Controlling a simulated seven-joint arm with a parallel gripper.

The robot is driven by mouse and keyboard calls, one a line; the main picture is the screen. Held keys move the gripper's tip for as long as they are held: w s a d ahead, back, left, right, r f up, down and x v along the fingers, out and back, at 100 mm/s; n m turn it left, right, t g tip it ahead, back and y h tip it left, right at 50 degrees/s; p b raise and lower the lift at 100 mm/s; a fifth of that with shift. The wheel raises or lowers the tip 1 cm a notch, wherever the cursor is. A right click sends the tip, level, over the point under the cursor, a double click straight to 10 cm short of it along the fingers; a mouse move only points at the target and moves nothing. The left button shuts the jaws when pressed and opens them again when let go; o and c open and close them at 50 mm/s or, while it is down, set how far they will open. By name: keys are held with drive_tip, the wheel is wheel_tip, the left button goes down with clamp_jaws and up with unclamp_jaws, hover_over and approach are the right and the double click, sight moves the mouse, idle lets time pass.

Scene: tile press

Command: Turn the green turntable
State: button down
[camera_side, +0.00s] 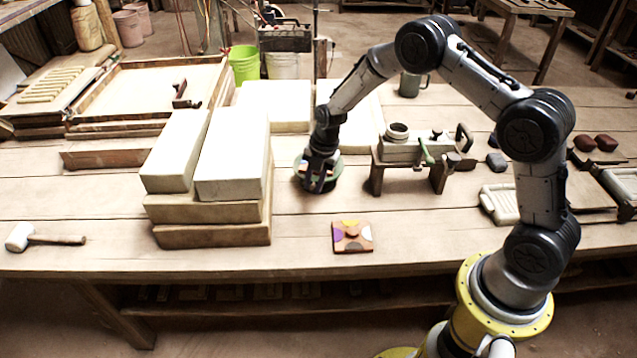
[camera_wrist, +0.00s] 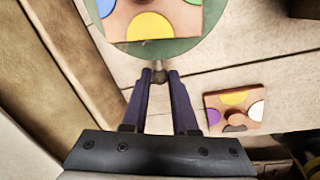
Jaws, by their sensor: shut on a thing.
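The green turntable (camera_side: 334,164) stands on the bench, right of the stacked pale blocks, and my gripper (camera_side: 318,186) partly hides it. My gripper (camera_wrist: 160,78) is shut on a small grey knob (camera_wrist: 158,66) at the turntable's near rim. Much of the turntable is out of the wrist view.
A second patterned tile (camera_side: 352,237) lies on the bench in front; the wrist view shows it too (camera_wrist: 240,106). Pale blocks (camera_side: 232,155) rise close on the left. A small press on a wooden stand (camera_side: 415,158) is on the right. The front bench is mostly clear.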

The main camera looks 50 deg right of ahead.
drive_tip(key=shift+w+a+m+h, duration=0.15)
drive_tip(key=shift+w+a+m, duration=0.15)
drive_tip(key=shift+w+m, duration=0.4)
drive_tip(key=shift+w+a+m+h, duration=0.15)
drive_tip(key=shift+w+a+m, duration=0.15)
drive_tip(key=shift+w+m, duration=0.35)
drive_tip(key=shift+w+a+m+h, duration=0.15)
drive_tip(key=shift+w+m, duration=0.4)
drive_tip(key=shift+m, duration=0.25)
drive_tip(key=shift+w+a+m+h, duration=0.15)
drive_tip(key=shift+w+m, duration=0.35)
drive_tip(key=shift+m, duration=0.25)
drive_tip(key=shift+w+d+m, duration=0.1)
drive_tip(key=shift+w+m, duration=1.1)
drive_tip(key=shift+m, duration=0.2)
drive_tip(key=shift+w+d+r+m+h, duration=0.1)
drive_tip(key=shift+w+d+m+h, duration=0.1)
drive_tip(key=shift+w+m, duration=0.3)
drive_tip(key=shift+w+d+m+h, duration=0.1)
drive_tip(key=shift+w+m+h, duration=0.15)
drive_tip(key=shift+m, duration=0.35)
drive_tip(key=shift+w, duration=0.15)
drive_tip(key=c, duration=0.7)
unclamp_jaws()
drive_tip(key=shift+a, duration=0.1)
